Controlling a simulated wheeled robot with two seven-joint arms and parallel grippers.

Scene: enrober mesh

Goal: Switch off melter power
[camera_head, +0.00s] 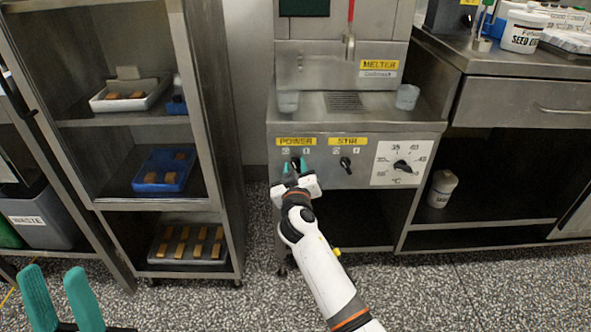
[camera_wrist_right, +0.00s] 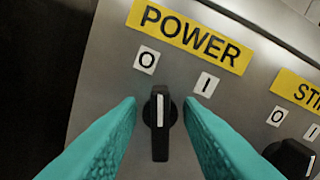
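The melter's black POWER knob (camera_wrist_right: 160,125) is under the yellow POWER label (camera_wrist_right: 190,36) on the steel panel. Its white line points straight up in the right wrist view, between the O mark (camera_wrist_right: 147,59) and the I mark (camera_wrist_right: 206,84), nearer the O. My right gripper (camera_wrist_right: 161,102) is open, with one teal finger on each side of the knob and visible gaps to it. In the head view, my right gripper (camera_head: 294,167) mostly covers the knob. My left gripper (camera_head: 53,270) is open and empty at the lower left.
The STIR knob (camera_head: 346,164) and temperature dial (camera_head: 402,166) sit right of the POWER knob. Clear cups (camera_head: 407,97) stand on the melter's ledge. A shelf rack (camera_head: 205,120) with trays stands left, a steel counter (camera_head: 510,85) right.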

